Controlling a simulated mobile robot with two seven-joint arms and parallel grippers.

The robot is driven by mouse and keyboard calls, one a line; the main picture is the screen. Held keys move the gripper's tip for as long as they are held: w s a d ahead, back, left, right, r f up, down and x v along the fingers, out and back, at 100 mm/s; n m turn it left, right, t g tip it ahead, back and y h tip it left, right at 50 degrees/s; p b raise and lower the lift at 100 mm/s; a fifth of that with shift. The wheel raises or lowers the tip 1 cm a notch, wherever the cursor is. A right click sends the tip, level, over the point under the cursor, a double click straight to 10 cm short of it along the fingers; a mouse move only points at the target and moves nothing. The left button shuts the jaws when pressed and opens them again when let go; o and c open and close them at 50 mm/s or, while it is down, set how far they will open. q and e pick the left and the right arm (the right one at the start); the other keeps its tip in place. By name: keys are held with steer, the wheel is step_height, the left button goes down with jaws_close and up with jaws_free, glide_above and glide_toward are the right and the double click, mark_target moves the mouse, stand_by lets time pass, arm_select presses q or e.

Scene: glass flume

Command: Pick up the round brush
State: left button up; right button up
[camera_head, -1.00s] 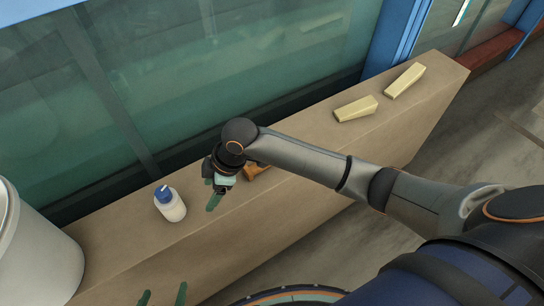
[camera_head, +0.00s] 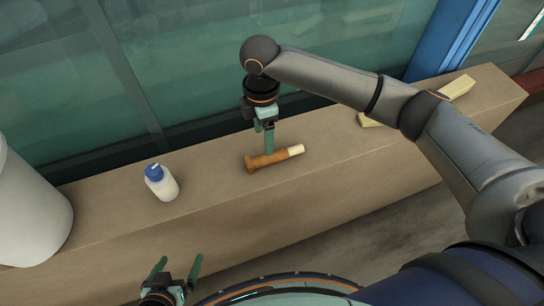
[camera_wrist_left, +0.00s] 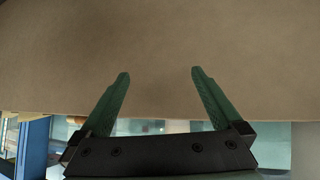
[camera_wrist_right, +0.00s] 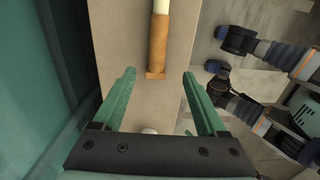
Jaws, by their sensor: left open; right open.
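The round brush (camera_head: 275,159) lies on the tan ledge, with a brown body and a cream end pointing right in the head view. My right gripper (camera_head: 265,140) hangs over the ledge just behind the brush, open and empty. In the right wrist view the brush (camera_wrist_right: 158,45) lies beyond the open fingertips, lined up with the gap between them, its brown flared end nearest. Whether a finger touches it I cannot tell. My left gripper (camera_head: 180,261) is open and empty in front of the ledge; the left wrist view shows only bare tan surface beyond its fingers (camera_wrist_left: 160,74).
A large white bucket (camera_head: 30,215) is at the far left. Pale yellow blocks (camera_head: 459,86) lie at the right, partly behind my right arm. The glass wall (camera_head: 200,60) rises behind the ledge (camera_head: 215,190).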

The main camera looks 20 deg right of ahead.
mark_target(262, 158)
steer(key=f, duration=0.3)
steer(key=f+b, duration=0.1)
steer(key=f, duration=0.6)
steer(key=shift+w+a+b, duration=0.25)
steer(key=shift+a+b, duration=0.05)
jaws_close()
